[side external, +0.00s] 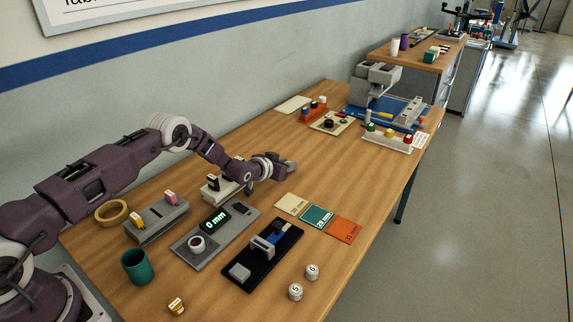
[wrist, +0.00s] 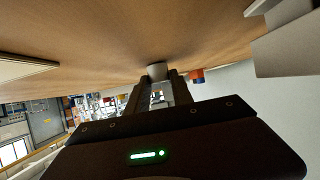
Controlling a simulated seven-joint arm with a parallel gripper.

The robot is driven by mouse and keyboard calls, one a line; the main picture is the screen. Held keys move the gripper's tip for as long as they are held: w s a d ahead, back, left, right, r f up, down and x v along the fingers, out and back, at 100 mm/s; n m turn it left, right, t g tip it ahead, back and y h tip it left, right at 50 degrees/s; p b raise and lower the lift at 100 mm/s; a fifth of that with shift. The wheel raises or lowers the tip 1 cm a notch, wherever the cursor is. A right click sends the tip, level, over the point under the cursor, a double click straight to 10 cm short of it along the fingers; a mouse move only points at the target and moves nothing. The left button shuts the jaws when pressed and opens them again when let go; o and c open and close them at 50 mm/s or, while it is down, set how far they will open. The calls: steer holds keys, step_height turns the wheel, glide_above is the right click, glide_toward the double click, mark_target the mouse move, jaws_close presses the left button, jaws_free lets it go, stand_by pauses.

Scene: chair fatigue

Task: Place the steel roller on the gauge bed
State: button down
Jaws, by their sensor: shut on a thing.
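The steel roller (wrist: 157,70) is a pale grey cylinder at the fingertips of my gripper (wrist: 158,82) in the wrist view. My gripper is shut on it. In the side external view my gripper (side external: 289,166) is low over the middle of the table, beyond the coloured cards; the roller is hard to make out there. The gauge bed appears to be the grey plate (side external: 188,261) with a green "0 mm" display (side external: 215,220). It lies nearer the front left, apart from my gripper. A dark-topped white round part (side external: 197,243) stands on it.
A black fixture (side external: 263,255) with a blue part lies right of the grey plate. Cream, green and orange cards (side external: 317,216) lie in a row. Two numbered white cylinders (side external: 312,271) stand at the front. A green cup (side external: 137,266) and grey blocks stand left. A blue-based machine (side external: 385,100) stands far back.

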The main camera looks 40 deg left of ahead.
steer(key=c, duration=1.1)
jaws_free()
steer(key=shift+f, duration=0.1)
